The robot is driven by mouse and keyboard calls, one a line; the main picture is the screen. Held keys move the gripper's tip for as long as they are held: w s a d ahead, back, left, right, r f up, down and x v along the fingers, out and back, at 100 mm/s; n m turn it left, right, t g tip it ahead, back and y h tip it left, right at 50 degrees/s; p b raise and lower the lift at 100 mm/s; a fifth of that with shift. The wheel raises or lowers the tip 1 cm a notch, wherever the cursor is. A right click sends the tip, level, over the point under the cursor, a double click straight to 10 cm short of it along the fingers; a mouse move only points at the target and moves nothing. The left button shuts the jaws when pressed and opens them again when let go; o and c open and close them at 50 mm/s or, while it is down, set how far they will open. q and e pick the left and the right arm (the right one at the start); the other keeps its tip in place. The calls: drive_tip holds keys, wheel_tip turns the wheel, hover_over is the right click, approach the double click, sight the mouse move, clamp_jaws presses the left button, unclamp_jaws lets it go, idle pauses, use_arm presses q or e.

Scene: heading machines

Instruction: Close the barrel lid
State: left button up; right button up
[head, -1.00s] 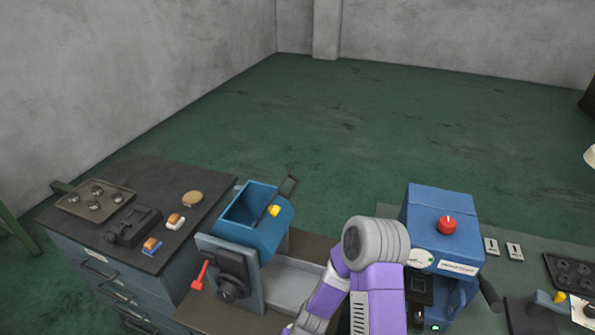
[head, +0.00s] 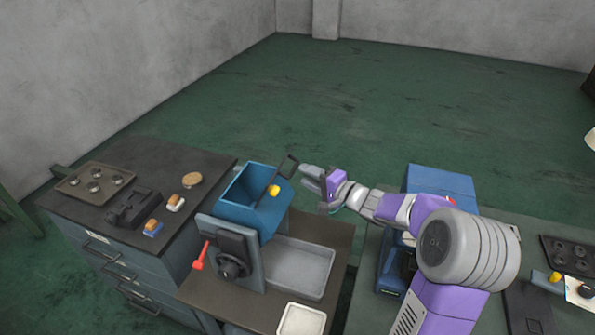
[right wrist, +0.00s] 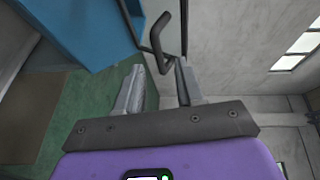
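The blue barrel (head: 250,205) stands tilted in its stand, its top open. The lid's dark handle (head: 289,167) sticks up at the barrel's right rim, beside a yellow knob (head: 274,190). In the right wrist view the barrel (right wrist: 80,30) is at upper left and the bent handle (right wrist: 160,40) comes down toward the gap between the fingertips. My right gripper (head: 310,177) is open and empty, just right of the handle; its fingers also show in the right wrist view (right wrist: 158,80). Contact with the handle cannot be told. My left gripper is not in view.
A grey tray (head: 300,268) lies below the barrel. A red lever (head: 201,256) and dark hand wheel (head: 232,262) are on the stand's front. A dark-topped cabinet (head: 100,215) stands at left, a blue machine (head: 437,180) at right, partly behind my right arm. The floor behind is clear.

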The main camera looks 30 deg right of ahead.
drive_tip(key=shift+x, duration=2.3)
drive_tip(key=shift+f, duration=0.1)
drive_tip(key=shift+c, duration=0.4)
clamp_jaws()
